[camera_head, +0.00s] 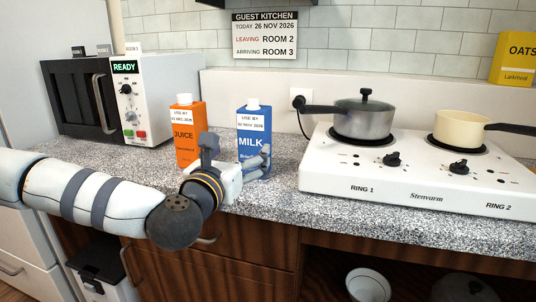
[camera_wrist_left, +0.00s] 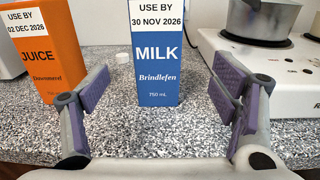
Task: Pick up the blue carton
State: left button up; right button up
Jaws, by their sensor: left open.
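The blue milk carton (camera_head: 251,147) stands upright on the speckled counter, with a white cap and a white use-by label. In the wrist view the blue carton (camera_wrist_left: 157,75) shows between my spread fingers, seemingly just beyond their tips, and its top is cut off. My left gripper (camera_head: 236,153) is open and empty, low in front of the carton. One finger covers part of the carton's lower right in the head view. Both purple-padded fingers of the left gripper (camera_wrist_left: 163,90) show apart in the wrist view. My right gripper is not in view.
An orange juice carton (camera_head: 186,143) stands close left of the milk. A white two-ring stove (camera_head: 420,180) with a grey pot (camera_head: 362,122) and a cream pan (camera_head: 458,127) is right. A microwave (camera_head: 140,100) is left.

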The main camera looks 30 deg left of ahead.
aim_at(252, 140)
pick_arm(q)
jog(key=x, duration=0.6)
jog(key=shift+w+a, duration=0.15)
jog(key=shift+w, duration=0.15)
jog(key=x, duration=0.5)
jog(key=shift+w+a+f, duration=0.25)
jog(key=shift+f, duration=0.05)
jog(key=shift+c, duration=0.6)
grip_shut()
jog(key=shift+r, duration=0.1)
